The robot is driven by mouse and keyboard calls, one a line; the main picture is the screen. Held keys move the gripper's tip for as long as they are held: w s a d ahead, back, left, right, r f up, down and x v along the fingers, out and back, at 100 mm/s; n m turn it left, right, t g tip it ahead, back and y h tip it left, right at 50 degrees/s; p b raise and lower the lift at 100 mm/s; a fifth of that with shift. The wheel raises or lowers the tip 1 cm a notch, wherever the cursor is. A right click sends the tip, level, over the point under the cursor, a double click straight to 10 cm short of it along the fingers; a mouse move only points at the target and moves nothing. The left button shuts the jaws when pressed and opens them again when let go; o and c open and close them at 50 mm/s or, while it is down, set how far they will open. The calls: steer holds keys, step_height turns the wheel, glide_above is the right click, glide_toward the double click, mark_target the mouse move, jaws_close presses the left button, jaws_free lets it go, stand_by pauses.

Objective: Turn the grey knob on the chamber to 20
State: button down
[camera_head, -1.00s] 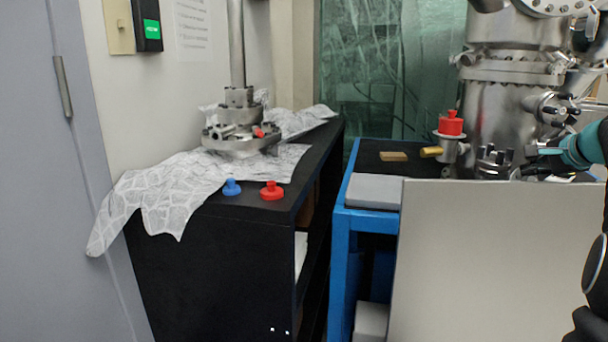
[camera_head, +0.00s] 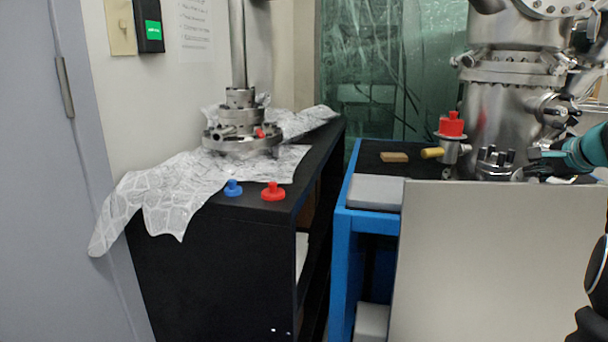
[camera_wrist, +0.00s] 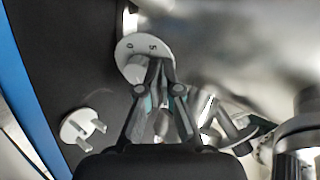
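The dial (camera_wrist: 134,48) is a pale disc with "0" and "5" marks on the metal chamber in the wrist view. The grey knob (camera_wrist: 135,70) shows at its middle, partly covered by my fingers. My gripper (camera_wrist: 158,66) has its fingertips drawn together over the dial's lower right part, beside the visible part of the knob. I cannot tell whether they touch it. In the head view the steel chamber (camera_head: 497,118) stands at the right, and my teal-banded wrist reaches its lower side from the right. The dial cannot be made out there.
A white pronged fitting (camera_wrist: 83,128) is left of my gripper. Metal fittings (camera_wrist: 290,140) are close on the right. A red cap (camera_head: 451,125) and yellow handle (camera_head: 432,153) are on the chamber's left side. A grey panel (camera_head: 490,265) stands in front.

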steer(key=shift+d+f+p, duration=0.1)
steer(key=shift+d+p, duration=0.65)
steer(key=shift+w+r+p, duration=0.15)
steer(key=shift+r+p, duration=0.35)
steer(key=v, duration=0.4)
steer(key=f+v, duration=0.1)
steer(key=shift+s+r+b, duration=0.15)
steer(key=shift+s+b, duration=0.2)
steer(key=shift+s, duration=0.4)
